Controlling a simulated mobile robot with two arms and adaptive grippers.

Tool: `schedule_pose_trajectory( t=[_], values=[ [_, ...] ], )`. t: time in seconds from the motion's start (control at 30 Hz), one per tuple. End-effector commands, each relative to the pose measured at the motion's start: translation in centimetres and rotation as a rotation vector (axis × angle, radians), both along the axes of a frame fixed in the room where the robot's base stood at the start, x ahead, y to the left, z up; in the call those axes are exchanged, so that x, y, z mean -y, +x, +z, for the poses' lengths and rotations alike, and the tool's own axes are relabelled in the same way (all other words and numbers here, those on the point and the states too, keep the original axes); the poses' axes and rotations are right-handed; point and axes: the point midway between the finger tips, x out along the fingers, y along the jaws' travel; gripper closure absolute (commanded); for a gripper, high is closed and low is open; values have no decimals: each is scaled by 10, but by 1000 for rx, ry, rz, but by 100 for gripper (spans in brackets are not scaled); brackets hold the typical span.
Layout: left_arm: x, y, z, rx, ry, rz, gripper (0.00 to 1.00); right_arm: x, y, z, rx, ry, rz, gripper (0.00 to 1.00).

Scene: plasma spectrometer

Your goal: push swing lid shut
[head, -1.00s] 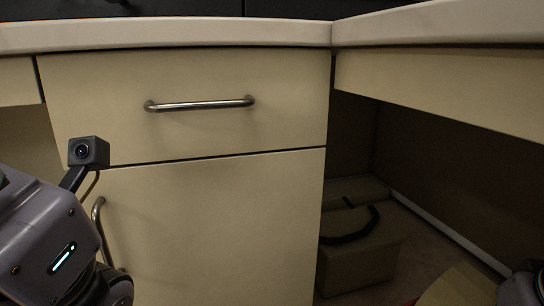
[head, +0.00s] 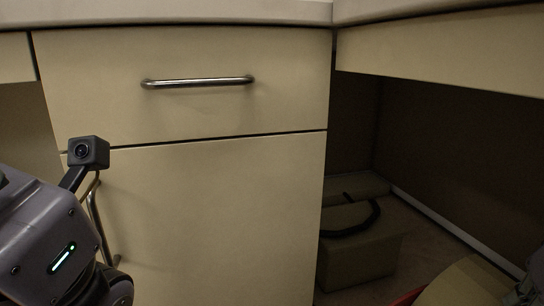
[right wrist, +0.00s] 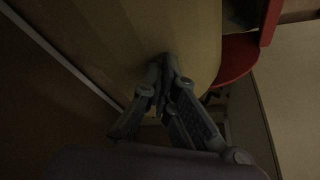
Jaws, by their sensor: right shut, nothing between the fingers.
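A tan panel with a red rim (head: 462,284), which looks like the swing lid, shows only in part at the bottom right of the head view. In the right wrist view a broad tan curved panel (right wrist: 190,35) fills the upper middle, with a red part (right wrist: 240,55) beside it on the right. My right gripper (right wrist: 164,62) is shut and empty, its fingertips over the tan panel's lower part; I cannot tell whether they touch it. The picture is dark there. My left arm shows at the left of the head view, but its fingers are out of view.
A cabinet with a drawer (head: 240,110) and a door (head: 215,220) stands ahead, both with metal bar handles. A counter edge (head: 180,12) runs above. A tan case with a black strap (head: 358,262) sits on the floor in the recess at right.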

Motion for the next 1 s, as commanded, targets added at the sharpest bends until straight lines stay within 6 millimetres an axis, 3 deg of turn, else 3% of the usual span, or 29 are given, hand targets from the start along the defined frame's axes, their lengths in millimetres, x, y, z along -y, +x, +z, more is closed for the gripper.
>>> schedule_pose_trajectory(
  t=[0.5, 1.0],
  values=[
    [0, 0, -16, 1, 0, 0, 100, 26, 7, -1, 0, 0, -1, 100],
    [0, -1, 7, 2, 0, 0, 100, 17, 5, 17, 0, 0, 1, 100]
  ],
)
